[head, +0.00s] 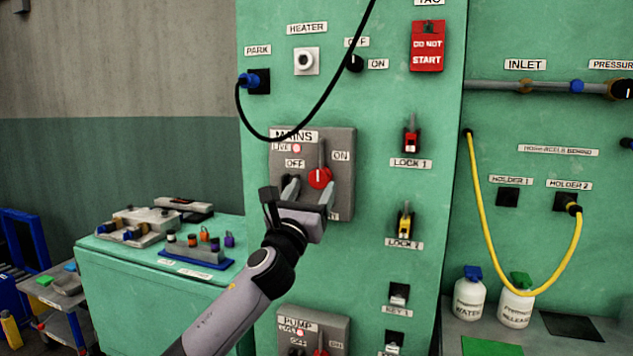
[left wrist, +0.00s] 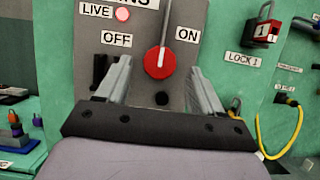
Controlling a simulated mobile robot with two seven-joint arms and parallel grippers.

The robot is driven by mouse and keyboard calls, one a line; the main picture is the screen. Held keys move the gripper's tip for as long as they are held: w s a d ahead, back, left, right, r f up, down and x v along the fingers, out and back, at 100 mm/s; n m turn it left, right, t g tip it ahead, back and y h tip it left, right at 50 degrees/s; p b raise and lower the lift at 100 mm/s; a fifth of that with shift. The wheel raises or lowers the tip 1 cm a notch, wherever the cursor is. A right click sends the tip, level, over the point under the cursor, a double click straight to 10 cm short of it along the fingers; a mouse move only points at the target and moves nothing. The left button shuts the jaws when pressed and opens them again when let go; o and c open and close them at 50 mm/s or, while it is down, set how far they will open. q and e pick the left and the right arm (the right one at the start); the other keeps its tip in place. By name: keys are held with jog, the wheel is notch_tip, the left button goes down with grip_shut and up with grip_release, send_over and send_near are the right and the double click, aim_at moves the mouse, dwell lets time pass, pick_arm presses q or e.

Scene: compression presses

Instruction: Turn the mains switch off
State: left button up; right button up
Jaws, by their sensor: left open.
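The mains switch is a red round knob (head: 319,179) with a grey lever, on a grey box (head: 346,172) labelled MAINS on the green cabinet. It also shows in the left wrist view (left wrist: 160,63). Its lever points up, leaning slightly right, between the OFF label (left wrist: 117,40) at left and the ON label (left wrist: 188,35) at right. A reddish LIVE lamp (left wrist: 122,15) sits at upper left. My left gripper (head: 308,191) is open and empty in front of the box, its fingers appearing either side of the knob; contact cannot be told. My right gripper is not in view.
A black cable (head: 312,113) hangs from the PARK socket above the box. Padlocks at LOCK 1 (head: 411,140) and LOCK 2 (head: 405,222) hang to the right. The PUMP box (head: 335,325) is below. A green bench (head: 150,290) with tools stands at left.

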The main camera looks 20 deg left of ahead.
aim_at(318, 179)
pick_arm(q)
jog(key=shift+x, duration=1.85)
grip_shut()
